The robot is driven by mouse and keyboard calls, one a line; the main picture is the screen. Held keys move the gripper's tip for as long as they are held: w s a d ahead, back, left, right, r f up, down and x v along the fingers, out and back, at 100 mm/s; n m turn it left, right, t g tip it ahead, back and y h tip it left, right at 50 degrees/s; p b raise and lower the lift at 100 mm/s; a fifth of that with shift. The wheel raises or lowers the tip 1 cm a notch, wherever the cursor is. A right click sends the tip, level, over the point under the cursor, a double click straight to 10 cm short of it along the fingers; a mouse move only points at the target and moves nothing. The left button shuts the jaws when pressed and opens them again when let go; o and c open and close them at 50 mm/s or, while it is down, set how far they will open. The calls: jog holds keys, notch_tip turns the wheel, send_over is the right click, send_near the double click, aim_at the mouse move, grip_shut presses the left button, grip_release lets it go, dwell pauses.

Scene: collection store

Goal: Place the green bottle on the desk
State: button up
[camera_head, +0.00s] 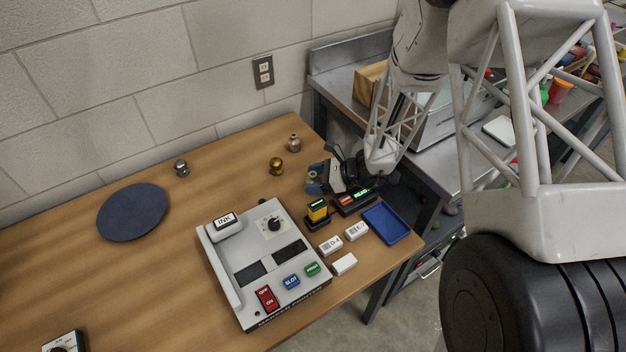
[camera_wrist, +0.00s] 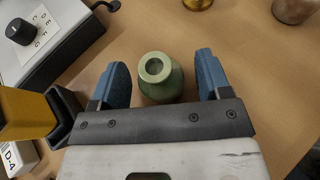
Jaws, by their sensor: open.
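The green bottle (camera_wrist: 160,78) is between my gripper's two blue fingers (camera_wrist: 162,84) in the wrist view, with its round mouth toward the camera. A gap shows between the bottle and each finger, so my gripper is open around it. The bottle appears upright on the wooden desk (camera_head: 150,262); its base is hidden in the wrist view. In the head view my gripper (camera_head: 318,176) is low over the desk's right part, and the bottle is small and mostly hidden there.
A grey console (camera_head: 232,262) is left of the gripper. A yellow block in a black holder (camera_head: 317,211) and a blue tray (camera_head: 386,223) are close by. Brass (camera_head: 276,165) and tan (camera_head: 294,143) vessels stand behind. A dark round mat (camera_head: 133,212) lies left, with bare wood around it.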

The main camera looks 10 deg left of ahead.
jog(key=shift+w+d+r, duration=0.1)
jog(key=shift+d+r, duration=0.15)
jog(key=shift+d, duration=0.4)
notch_tip(320, 180, up, 8)
jog(key=d, duration=0.1)
jog(key=shift+f, duration=0.25)
dwell(0.5)
jog(key=s+d+r+n+h, duration=0.5)
jog(key=s+d+r+n, duration=0.4)
jog(key=s+d+r, duration=0.55)
jog(key=s+d+r+n+t+h, duration=0.2)
jog(key=s+d+r+n+h, duration=0.1)
jog(key=s+d, duration=0.4)
jog(key=s+d+r+n+t+h, duration=0.2)
jog(key=s+d+r+n+h, duration=0.2)
jog(key=s+d+r, duration=0.4)
jog(key=shift+d+r+h, duration=0.25)
jog(key=shift+d+h, duration=0.15)
jog(key=shift+h, duration=0.4)
